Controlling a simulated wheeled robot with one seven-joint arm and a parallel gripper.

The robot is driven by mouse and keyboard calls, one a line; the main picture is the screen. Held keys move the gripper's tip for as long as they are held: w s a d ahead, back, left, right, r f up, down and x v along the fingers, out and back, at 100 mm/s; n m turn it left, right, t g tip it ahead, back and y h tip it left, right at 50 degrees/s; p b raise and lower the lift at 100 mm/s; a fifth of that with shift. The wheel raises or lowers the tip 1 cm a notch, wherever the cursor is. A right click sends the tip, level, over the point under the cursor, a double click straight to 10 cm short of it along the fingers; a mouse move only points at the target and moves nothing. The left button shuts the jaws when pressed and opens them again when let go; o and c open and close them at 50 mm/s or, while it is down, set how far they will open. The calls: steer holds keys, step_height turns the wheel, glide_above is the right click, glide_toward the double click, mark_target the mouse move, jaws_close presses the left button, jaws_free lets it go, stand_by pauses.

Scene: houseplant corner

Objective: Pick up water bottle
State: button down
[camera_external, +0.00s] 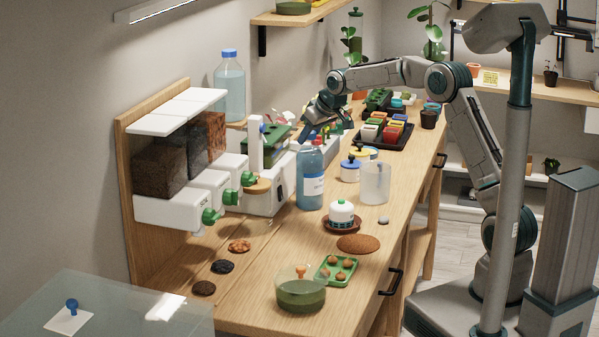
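A blue, see-through water bottle (310,178) with a pale label stands upright on the wooden counter. A larger clear bottle (230,88) with bluish liquid and a blue cap stands higher up, behind the soil dispenser. My arm reaches over the back of the counter from the right. My gripper (309,132) points down and left, behind the top of the labelled bottle in this view. Its fingers are small and dark against the clutter, so I cannot tell whether they are open, shut or touching anything.
A soil dispenser (182,213) with green knobs lines the counter's left side. A clear beaker (375,184), a blue-lidded jar (350,171) and a small white pot (341,213) stand near the labelled bottle. A dark tray (402,143) of colourful pots lies behind.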

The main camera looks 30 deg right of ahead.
steer(key=shift+s+f, duration=0.2)
steer(key=shift+f, duration=0.3)
stand_by(0.8)
steer(key=shift+r, duration=0.15)
steer(key=shift+r, duration=0.1)
